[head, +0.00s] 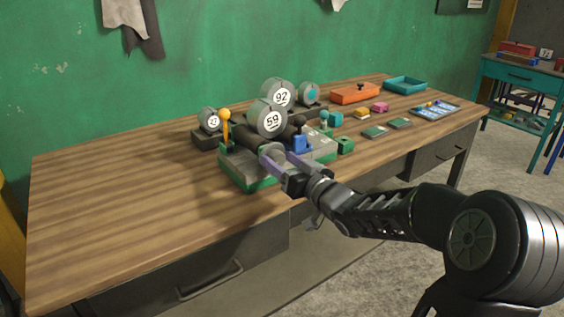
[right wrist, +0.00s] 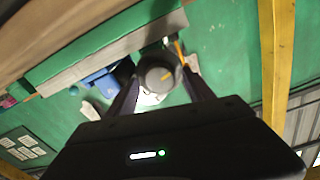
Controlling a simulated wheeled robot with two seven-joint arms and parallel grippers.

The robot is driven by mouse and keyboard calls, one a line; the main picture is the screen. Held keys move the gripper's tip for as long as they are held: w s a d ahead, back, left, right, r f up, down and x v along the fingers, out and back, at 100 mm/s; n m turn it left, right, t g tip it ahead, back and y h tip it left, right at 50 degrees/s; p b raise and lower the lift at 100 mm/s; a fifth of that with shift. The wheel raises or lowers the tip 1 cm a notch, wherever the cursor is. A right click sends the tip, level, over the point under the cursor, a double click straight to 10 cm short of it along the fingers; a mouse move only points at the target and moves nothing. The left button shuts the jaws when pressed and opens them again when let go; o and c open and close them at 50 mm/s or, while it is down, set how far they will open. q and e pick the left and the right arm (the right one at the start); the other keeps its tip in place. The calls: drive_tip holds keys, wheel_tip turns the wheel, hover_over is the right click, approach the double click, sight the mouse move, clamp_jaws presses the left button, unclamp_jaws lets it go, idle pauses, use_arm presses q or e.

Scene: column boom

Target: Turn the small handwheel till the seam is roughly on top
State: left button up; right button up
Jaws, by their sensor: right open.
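I cannot tell whether this line is the seam. My right gripper (head: 279,153) is open at the front of the green-and-grey bench unit (head: 245,174). In the right wrist view its two fingers (right wrist: 162,92) lie on either side of the wheel; contact cannot be told. The head view does not show the wheel clearly behind the fingers. My left gripper is not in view.
An orange-knobbed lever (head: 226,122) stands left of the fingers. Discs marked 59 (head: 272,121) and 92 (head: 282,97) rise behind. A blue block (head: 301,144) sits close right. An orange box (head: 356,94) and teal tray (head: 404,85) lie farther back. The table's left half (head: 120,190) is clear.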

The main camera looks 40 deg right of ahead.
drive_tip(key=shift+c, duration=0.3)
clamp_jaws()
drive_tip(key=n+b, duration=0.1)
drive_tip(key=b, duration=0.1)
drive_tip(key=n+b, duration=0.1)
drive_tip(key=shift+f+n+b, duration=0.3)
drive_tip(key=shift+n+b, duration=0.1)
drive_tip(key=shift+r+n, duration=0.1)
drive_tip(key=shift+n, duration=0.3)
drive_tip(key=shift+r, duration=0.15)
drive_tip(key=shift+o, duration=0.3)
unclamp_jaws()
